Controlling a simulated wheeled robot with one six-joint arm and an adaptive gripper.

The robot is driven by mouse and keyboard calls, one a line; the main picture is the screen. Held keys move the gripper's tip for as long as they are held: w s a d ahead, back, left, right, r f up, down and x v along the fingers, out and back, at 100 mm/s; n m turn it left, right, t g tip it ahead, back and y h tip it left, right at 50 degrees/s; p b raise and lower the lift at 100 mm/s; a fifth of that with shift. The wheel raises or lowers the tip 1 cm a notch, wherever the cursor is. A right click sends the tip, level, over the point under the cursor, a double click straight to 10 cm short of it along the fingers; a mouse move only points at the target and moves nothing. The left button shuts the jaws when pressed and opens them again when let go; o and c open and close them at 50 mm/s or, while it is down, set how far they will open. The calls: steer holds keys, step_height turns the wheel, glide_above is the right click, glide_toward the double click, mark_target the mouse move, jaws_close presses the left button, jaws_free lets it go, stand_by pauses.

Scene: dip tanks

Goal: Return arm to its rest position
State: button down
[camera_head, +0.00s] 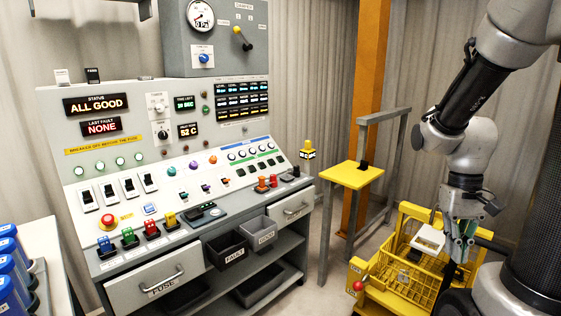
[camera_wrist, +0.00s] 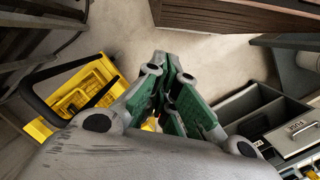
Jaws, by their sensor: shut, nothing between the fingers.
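My gripper (camera_head: 459,247) hangs at the end of my arm at the right of the head view, pointing down in front of the yellow basket. In the wrist view my gripper (camera_wrist: 172,62) has its green-padded fingers together, with nothing between them. My arm is bent, with its forearm coming down from the upper right. The gripper is well to the right of the control panel (camera_head: 140,215). I cannot tell from the head view how far it is from the basket.
A yellow cart with a wire basket (camera_head: 408,281) stands behind and below my gripper. A yellow-topped stand (camera_head: 349,175) and grey rails are near the orange post (camera_head: 366,110). FAULT (camera_head: 227,250) and GOOD (camera_head: 258,233) bins sit under the panel. Blue-lidded containers (camera_head: 10,270) are at left.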

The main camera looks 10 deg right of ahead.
steer(key=s+a+r+n+t, duration=0.2)
steer(key=a+r+t, duration=0.4)
steer(key=r, duration=0.7)
steer(key=shift+s+a+t, duration=0.3)
steer(key=shift+s+a, duration=0.15)
steer(key=shift+s, duration=0.15)
